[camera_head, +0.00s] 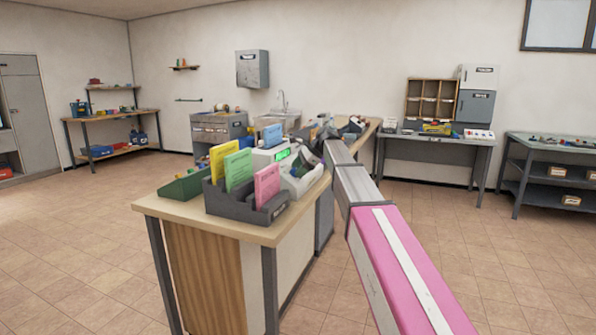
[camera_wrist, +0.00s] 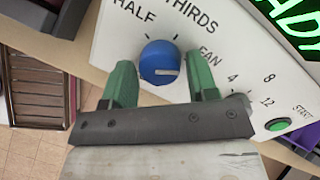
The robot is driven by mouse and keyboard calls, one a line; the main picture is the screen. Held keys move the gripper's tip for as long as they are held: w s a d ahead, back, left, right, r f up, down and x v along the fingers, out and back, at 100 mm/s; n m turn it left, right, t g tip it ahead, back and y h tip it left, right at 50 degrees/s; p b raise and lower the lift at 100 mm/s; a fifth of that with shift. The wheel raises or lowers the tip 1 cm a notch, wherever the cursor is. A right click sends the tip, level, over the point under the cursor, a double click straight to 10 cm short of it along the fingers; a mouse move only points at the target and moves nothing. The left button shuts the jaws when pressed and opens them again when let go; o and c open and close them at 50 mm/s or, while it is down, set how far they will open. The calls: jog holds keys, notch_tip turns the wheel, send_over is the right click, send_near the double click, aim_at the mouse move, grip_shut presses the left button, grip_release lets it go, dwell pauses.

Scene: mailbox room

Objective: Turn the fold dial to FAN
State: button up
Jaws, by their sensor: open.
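The blue fold dial (camera_wrist: 160,62) is on a white panel (camera_wrist: 112,48) marked HALF, THIRDS and FAN in the wrist view. A pale bar shows on the dial's lower right; I cannot tell for certain which label it points at. My gripper (camera_wrist: 160,66) is open, with one green finger on each side of the dial. A gap shows between the fingers and the dial; depth is unclear. In the head view a white machine with a green display (camera_head: 283,154) stands on the counter. My gripper is hard to make out there among the clutter.
A green START button (camera_wrist: 278,124) and numbers 4, 8, 12 lie right of the dial, beside the right finger. A lit green display (camera_wrist: 292,25) is at upper right. A dark paper holder (camera_head: 238,205) stands at the near end of the counter (camera_head: 170,207).

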jog(key=v, duration=1)
jog(key=shift+r, duration=0.2)
jog(key=shift+s+d, duration=0.1)
jog(key=shift+d, duration=0.05)
jog(key=s+d+f+n+h, duration=0.1)
jog(key=s+d+f+n, duration=0.3)
jog(key=f, duration=0.6)
jog(key=s+d+f+h, duration=0.2)
jog(key=s+f, duration=0.3)
jog(key=f, duration=0.5)
jog(key=s+d+f+n+h, duration=0.15)
jog(key=s+f, duration=0.35)
jog(key=f, duration=0.5)
jog(key=s+d+f+n+h, duration=0.1)
jog(key=s+d+f+n, duration=0.3)
jog(key=s+f, duration=0.4)
jog(key=s+d+f+n+h, duration=0.2)
jog(key=s+d+f+n, duration=0.2)
jog(key=s+f, duration=0.5)
jog(key=s+d, duration=0.1)
jog(key=s, duration=0.2)
jog(key=shift+g, duration=0.3)
jog(key=shift+o, duration=0.4)
jog(key=shift+h, duration=0.25)
